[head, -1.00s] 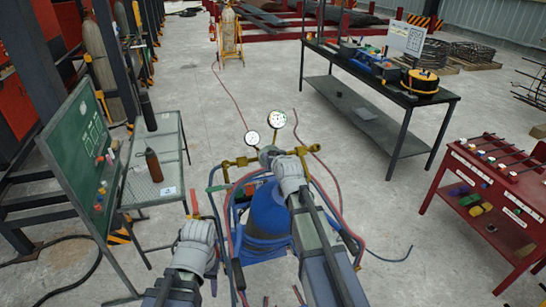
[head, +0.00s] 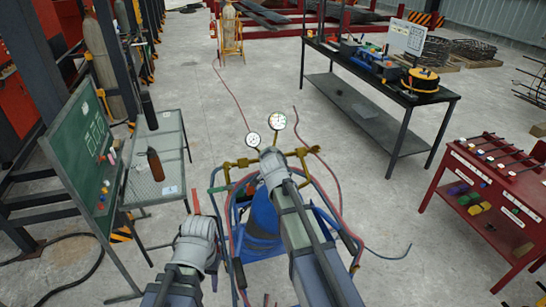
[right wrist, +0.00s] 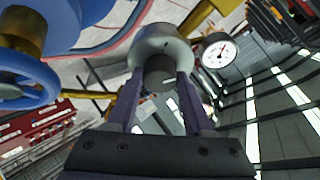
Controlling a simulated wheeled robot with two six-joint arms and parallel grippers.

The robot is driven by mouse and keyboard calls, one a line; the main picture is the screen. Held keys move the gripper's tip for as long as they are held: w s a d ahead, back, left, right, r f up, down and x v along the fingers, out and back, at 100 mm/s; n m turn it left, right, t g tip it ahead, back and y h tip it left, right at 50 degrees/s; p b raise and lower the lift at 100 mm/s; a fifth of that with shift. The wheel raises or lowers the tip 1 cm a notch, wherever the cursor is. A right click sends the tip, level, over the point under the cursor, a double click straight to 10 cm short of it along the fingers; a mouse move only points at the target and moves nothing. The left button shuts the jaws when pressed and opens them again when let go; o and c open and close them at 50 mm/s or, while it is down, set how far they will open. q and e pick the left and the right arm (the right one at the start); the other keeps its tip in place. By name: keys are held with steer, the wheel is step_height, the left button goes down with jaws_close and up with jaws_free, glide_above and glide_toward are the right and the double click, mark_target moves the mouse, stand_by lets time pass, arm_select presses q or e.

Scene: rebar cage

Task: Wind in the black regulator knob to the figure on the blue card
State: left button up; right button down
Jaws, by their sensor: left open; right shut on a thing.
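My right gripper (right wrist: 158,88) is shut on the dark regulator knob (right wrist: 160,71), which sits in front of a round grey regulator body (right wrist: 165,40) in the right wrist view. In the head view my right arm covers the knob. Two white dial gauges, left (head: 253,139) and right (head: 278,120), stand above the brass regulator. One gauge with a red needle (right wrist: 218,53) also shows in the right wrist view. My left gripper (head: 194,218) is open and empty, left of the blue cylinder (head: 262,222). A small pale-bluish card (head: 170,190) lies on the mesh table; its figure is unreadable.
A blue handwheel (right wrist: 25,82) is close at the left of the right wrist view. Red and blue hoses curve around the cylinder. A green board (head: 88,145) and mesh table (head: 172,148) stand left; a red cart (head: 455,185) stands right.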

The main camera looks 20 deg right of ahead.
steer(key=shift+m, duration=0.6)
steer(key=shift+c, duration=1.5)
jaws_free()
steer(key=shift+s, duration=0.1)
steer(key=p+v, duration=0.4)
steer(key=v, duration=0.3)
steer(key=shift+s+r, duration=0.2)
steer(key=shift+r, duration=0.05)
steer(key=shift+a, duration=0.15)
